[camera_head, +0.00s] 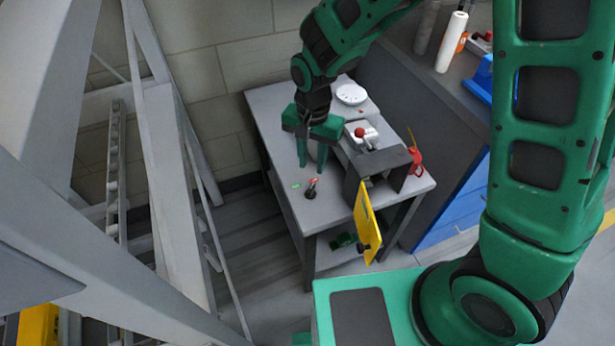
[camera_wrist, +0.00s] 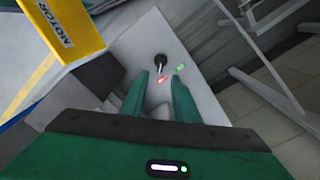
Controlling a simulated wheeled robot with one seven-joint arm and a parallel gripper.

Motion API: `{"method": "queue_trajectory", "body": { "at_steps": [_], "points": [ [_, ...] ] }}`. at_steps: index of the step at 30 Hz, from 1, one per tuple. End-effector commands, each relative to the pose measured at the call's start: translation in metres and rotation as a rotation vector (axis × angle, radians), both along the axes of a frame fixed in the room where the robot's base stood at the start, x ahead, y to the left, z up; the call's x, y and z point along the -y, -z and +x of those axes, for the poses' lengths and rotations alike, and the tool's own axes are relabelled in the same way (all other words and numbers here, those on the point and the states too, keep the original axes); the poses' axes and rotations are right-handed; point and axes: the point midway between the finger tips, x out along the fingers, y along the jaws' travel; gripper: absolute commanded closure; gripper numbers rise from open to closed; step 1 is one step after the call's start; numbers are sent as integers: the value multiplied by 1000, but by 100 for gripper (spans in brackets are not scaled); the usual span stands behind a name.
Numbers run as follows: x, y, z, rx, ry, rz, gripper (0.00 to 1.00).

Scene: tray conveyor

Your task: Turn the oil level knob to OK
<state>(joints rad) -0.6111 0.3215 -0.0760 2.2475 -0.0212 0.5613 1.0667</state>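The oil level knob (camera_head: 310,193) is a small black knob on the grey table top (camera_head: 335,213), near its front left corner. It also shows in the wrist view (camera_wrist: 160,61), just beyond the fingertips. A red label (camera_head: 313,182) is right beside it, and its pale pointer seems to face that label. A green label (camera_head: 296,186) lies a little to the left; the lettering is too small to read. My gripper (camera_head: 311,168) points down above the table behind the knob. Its two green fingers are apart and empty in the wrist view (camera_wrist: 160,80), with the knob not between them.
A yellow panel marked MOTOR (camera_wrist: 62,32) hangs from a dark grey bracket (camera_head: 383,163) right of the knob. A red-knobbed white box (camera_head: 365,136), a white round dish (camera_head: 351,94) and a red can (camera_head: 416,161) stand farther back. Grey steel framework (camera_head: 160,170) stands at the left.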

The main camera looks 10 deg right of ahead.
Motion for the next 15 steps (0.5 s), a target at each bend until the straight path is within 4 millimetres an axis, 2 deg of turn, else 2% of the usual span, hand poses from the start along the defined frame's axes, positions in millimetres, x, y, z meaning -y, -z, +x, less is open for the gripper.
{"method": "queue_trajectory", "body": {
  "at_steps": [5,15],
  "points": [
    [-4,19,-2,-4,-4,-2,72],
    [-8,76,-3,-4,-12,-3,72]
  ]
}}
